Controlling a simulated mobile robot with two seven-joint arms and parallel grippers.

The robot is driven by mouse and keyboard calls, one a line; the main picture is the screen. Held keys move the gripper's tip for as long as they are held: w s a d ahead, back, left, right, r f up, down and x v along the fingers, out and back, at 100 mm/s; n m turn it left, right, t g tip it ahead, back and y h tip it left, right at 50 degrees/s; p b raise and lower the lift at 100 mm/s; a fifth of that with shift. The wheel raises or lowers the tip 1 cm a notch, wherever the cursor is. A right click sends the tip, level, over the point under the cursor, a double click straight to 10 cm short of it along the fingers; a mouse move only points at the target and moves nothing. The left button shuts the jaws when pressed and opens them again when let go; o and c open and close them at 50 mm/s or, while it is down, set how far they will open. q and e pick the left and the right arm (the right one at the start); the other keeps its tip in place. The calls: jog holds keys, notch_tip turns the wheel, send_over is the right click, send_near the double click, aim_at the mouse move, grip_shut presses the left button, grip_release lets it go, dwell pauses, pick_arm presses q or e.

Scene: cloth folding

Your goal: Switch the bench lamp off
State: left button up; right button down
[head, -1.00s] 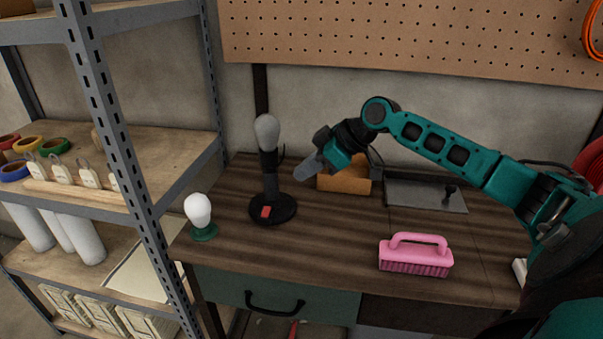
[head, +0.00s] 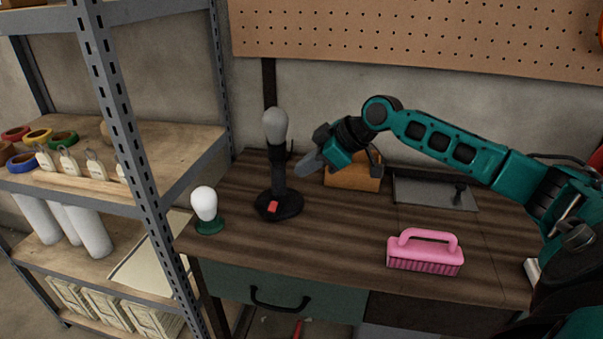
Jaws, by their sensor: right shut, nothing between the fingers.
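The bench lamp (head: 279,170) stands upright on the dark wooden bench. It has a round black base, a black stem and a grey, unlit bulb on top. A red switch (head: 273,207) sits on the front of its base. My right gripper (head: 307,165) is shut and empty, to the right of the lamp's stem and above the base, apparently not touching it. A white bulb on a green base (head: 206,208) stands to the left of the lamp. My left gripper is not in view.
A pink brush (head: 425,254) lies at the bench's front right. An orange-brown box (head: 353,180) and a grey metal plate (head: 435,193) are at the back. A metal shelf (head: 120,140) with tape rolls and tags stands close on the left. The bench's front middle is clear.

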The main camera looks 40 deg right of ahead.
send_over(272, 203)
jog(key=s+d, duration=0.1)
jog(key=s, duration=0.2)
jog(key=f, duration=0.6)
jog(key=shift+w+f, duration=0.15)
jog(key=shift+w, duration=0.1)
jog(key=shift+d+f, duration=0.25)
jog(key=shift+f, duration=1.5)
